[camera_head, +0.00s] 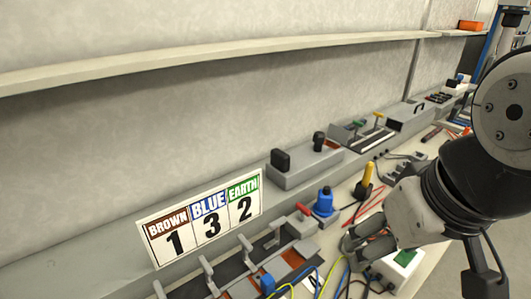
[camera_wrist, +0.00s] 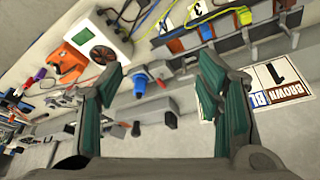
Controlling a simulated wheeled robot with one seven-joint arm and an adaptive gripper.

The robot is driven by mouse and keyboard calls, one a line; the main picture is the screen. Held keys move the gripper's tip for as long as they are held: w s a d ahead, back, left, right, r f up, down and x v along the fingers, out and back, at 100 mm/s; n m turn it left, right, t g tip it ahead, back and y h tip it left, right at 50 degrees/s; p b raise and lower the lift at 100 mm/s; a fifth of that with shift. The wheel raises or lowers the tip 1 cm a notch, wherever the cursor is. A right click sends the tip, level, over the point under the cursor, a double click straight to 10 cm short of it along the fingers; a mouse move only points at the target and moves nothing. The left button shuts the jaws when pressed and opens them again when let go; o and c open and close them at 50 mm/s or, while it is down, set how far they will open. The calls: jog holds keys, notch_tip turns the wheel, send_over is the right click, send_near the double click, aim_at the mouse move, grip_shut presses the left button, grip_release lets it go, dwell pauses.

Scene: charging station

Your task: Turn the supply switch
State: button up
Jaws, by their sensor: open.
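No label marks the supply switch. A long grey box (camera_head: 302,170) with two upright black knobs stands against the wall in the head view; the left knob (camera_head: 280,161) is larger than the right knob (camera_head: 319,141). In the wrist view the same box (camera_wrist: 155,106) lies beyond my fingers, its knobs (camera_wrist: 170,120) pointing down in the picture. My gripper (camera_head: 362,238) is in front of and to the right of the box, apart from it. In the wrist view my gripper (camera_wrist: 158,88) has its fingers spread wide with nothing between them.
A sign (camera_head: 204,218) reading BROWN 1, BLUE 3, EARTH 2 stands left of the box. A blue plug (camera_head: 324,202) and a yellow-handled tool (camera_head: 367,178) stand nearby. A white box with a green part (camera_wrist: 104,30) and loose wires lie near my gripper. A shelf (camera_head: 220,56) runs above.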

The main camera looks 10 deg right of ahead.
jog(key=c, duration=0.4)
jog(key=shift+w+r, duration=0.25)
jog(key=shift+w, duration=0.15)
jog(key=shift+c, duration=0.7)
jog(key=n+g+p, duration=0.2)
jog(key=n+g, duration=0.2)
jog(key=n, duration=0.2)
send_over(303, 207)
notch_tip(303, 207, down, 10)
notch_tip(303, 207, down, 14)
jog(key=shift+r+p, duration=0.1)
jog(key=shift+p, duration=0.35)
grip_shut()
